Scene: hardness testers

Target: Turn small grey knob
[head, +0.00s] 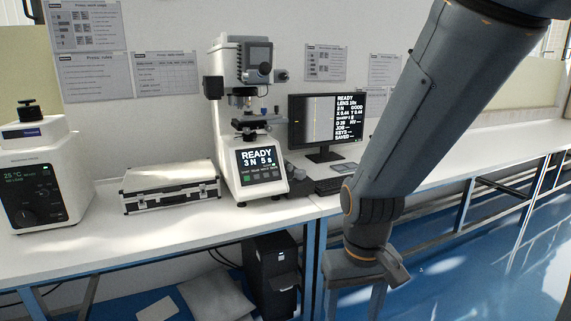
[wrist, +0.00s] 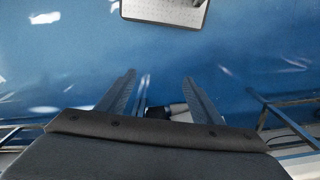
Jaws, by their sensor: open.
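A hardness tester (head: 245,120) stands on the bench left of the monitor, its screen reading READY, 3 N, 5 s. On its right upper side are a round dark knob (head: 265,68) and a smaller dark grey knob (head: 282,75); I cannot tell which is the small grey knob. My gripper (wrist: 158,80) is open, with nothing between its fingertips, above blue floor in the wrist view. In the head view its end hangs in front of the bench, right of and lower than the tester. The tester does not show clearly in the wrist view.
A black computer tower (head: 271,275) stands below. The floor (head: 460,270) at right is open.

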